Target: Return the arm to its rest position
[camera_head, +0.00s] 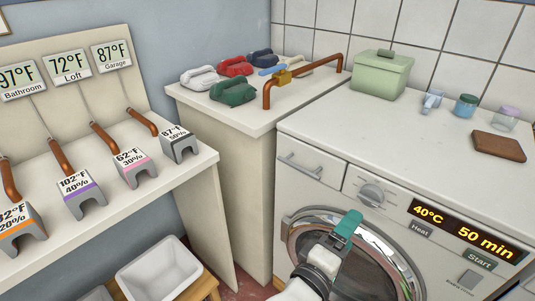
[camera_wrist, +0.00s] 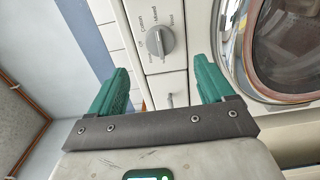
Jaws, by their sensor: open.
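My gripper (camera_head: 347,228) is in front of the washing machine (camera_head: 335,120), near its round door (camera_head: 385,265) in the head view. In the wrist view my gripper (camera_wrist: 160,72) has its two green fingers spread apart with nothing between them. The machine's dial (camera_wrist: 160,41) shows beyond the fingertips, and the door (camera_wrist: 285,50) is at the upper right. My pale wrist enters the head view from the bottom edge. I cannot tell from the pictures whether a finger touches the machine's front.
A green box (camera_head: 381,73), small jars and a brown block (camera_head: 499,146) sit on the machine top. A shelf with sensors is at left, a white bin (camera_head: 158,272) below.

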